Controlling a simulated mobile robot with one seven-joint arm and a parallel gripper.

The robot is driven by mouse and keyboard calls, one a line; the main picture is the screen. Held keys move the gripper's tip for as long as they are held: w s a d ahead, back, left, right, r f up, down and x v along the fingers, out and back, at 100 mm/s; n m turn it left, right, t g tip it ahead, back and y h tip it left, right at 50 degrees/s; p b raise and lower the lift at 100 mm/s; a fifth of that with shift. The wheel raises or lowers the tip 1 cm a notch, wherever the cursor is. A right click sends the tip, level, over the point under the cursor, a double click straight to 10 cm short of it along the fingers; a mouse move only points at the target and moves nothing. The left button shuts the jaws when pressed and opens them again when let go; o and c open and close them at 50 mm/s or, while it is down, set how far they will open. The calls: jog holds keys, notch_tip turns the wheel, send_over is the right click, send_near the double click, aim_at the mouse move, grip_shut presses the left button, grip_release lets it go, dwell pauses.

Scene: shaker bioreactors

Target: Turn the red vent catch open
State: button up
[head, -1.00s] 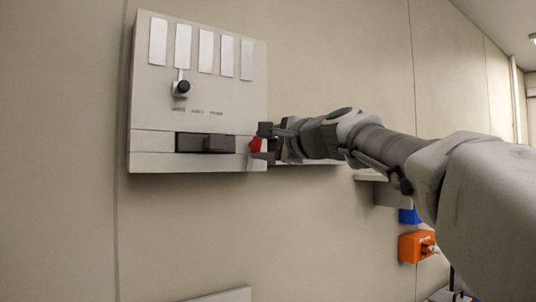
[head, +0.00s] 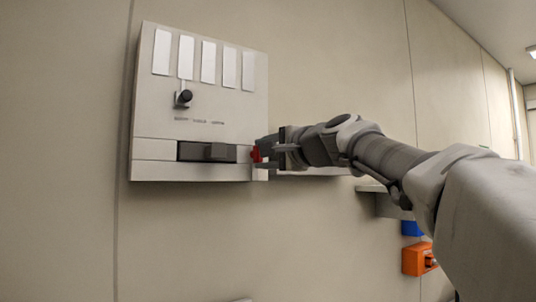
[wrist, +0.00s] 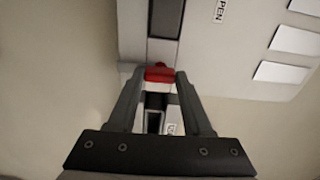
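The red vent catch (head: 257,155) is at the lower right corner of the pale wall unit (head: 158,120), right of its dark slot. My gripper (head: 264,153) reaches it from the right, one finger above and one below. In the wrist view the red catch (wrist: 160,74) fills the space between the two fingertips (wrist: 160,80), which appear to touch its sides. The gripper looks shut on it. The fingers partly hide the catch, so its exact angle is unclear.
A dark slot (head: 184,151) with a grey block (head: 220,152) lies left of the catch. A black knob (head: 186,96) sticks out above. An orange box (head: 415,259) and a blue box (head: 411,228) are at lower right. The wall below the unit is clear.

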jog(key=o, duration=0.4)
jog(key=shift+o, duration=0.2)
jog(key=shift+s+d, duration=0.1)
jog(key=b+v, duration=0.3)
jog(key=v, duration=1.4)
jog(key=shift+b, duration=0.3)
jog(key=shift+s+d, duration=0.1)
jog(key=s+f+n+g+h+p, duration=0.1)
jog(key=s+f+n+g+h, duration=0.2)
jog(key=f, duration=0.9)
jog(key=s+f+n+g+h+p, duration=0.15)
jog(key=s+f, duration=0.25)
jog(key=f, duration=0.9)
jog(key=s+d+f+n+g+h, duration=0.2)
jog(key=s+f, duration=0.3)
jog(key=f, duration=0.4)
jog(key=s+d+f+n+g+h+p, duration=0.1)
jog(key=s+d+f+n+g+h, duration=0.2)
jog(key=s+f, duration=0.3)
notch_tip(320, 180, down, 3)
jog(key=shift+d+f+n, duration=0.2)
jog(key=shift+d+n, duration=0.45)
jog(key=shift+n, duration=0.1)
